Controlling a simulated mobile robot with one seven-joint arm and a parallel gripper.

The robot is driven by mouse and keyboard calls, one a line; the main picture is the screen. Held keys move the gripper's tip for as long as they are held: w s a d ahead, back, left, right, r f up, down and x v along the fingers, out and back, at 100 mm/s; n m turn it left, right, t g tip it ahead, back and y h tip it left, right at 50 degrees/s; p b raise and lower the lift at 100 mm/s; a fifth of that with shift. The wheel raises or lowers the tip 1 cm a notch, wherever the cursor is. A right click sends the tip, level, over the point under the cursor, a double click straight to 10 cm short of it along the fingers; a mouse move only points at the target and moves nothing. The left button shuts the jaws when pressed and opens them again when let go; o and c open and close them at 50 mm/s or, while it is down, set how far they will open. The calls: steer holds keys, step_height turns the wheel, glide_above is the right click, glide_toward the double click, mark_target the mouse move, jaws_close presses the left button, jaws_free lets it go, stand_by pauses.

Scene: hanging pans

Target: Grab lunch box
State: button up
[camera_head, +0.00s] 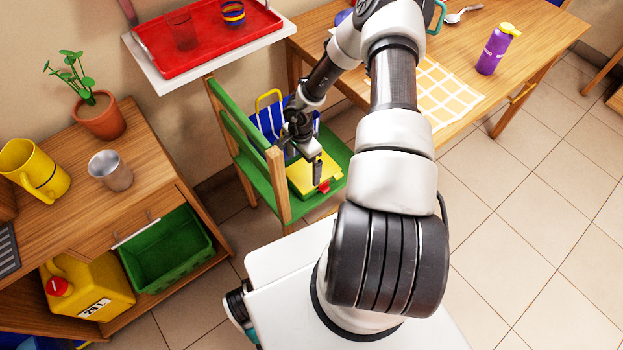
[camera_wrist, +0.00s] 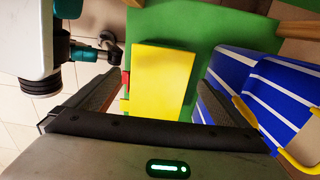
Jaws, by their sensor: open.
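The yellow lunch box (camera_head: 303,172) lies on the green seat of a chair, with a small red part on its near edge. In the wrist view the yellow lunch box (camera_wrist: 160,85) lies between my fingers, with the red part by the left finger. My gripper (camera_head: 317,170) is open above the box, pointing down; it also shows in the wrist view (camera_wrist: 165,88). Its right finger overlaps the strip between the box and a blue bag. I cannot tell how far the fingertips are above the seat.
A blue striped bag (camera_wrist: 270,90) with a yellow handle stands on the chair (camera_head: 260,150), close to my right finger in the wrist view. The wooden table (camera_head: 530,45) is at the right, the cabinet (camera_head: 150,160) at the left. The tiled floor (camera_head: 540,220) at right is free.

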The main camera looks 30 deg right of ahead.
mark_target(301, 176)
step_height(301, 176, down, 4)
steer(key=shift+r+b, duration=0.15)
steer(key=shift+b, duration=0.15)
steer(key=f, duration=0.1)
steer(key=f+b, duration=0.1)
steer(key=f, duration=0.3)
steer(key=shift+w+a, duration=0.1)
steer(key=shift+a, duration=0.2)
steer(key=shift+c, duration=0.4)
steer(key=c, duration=0.8)
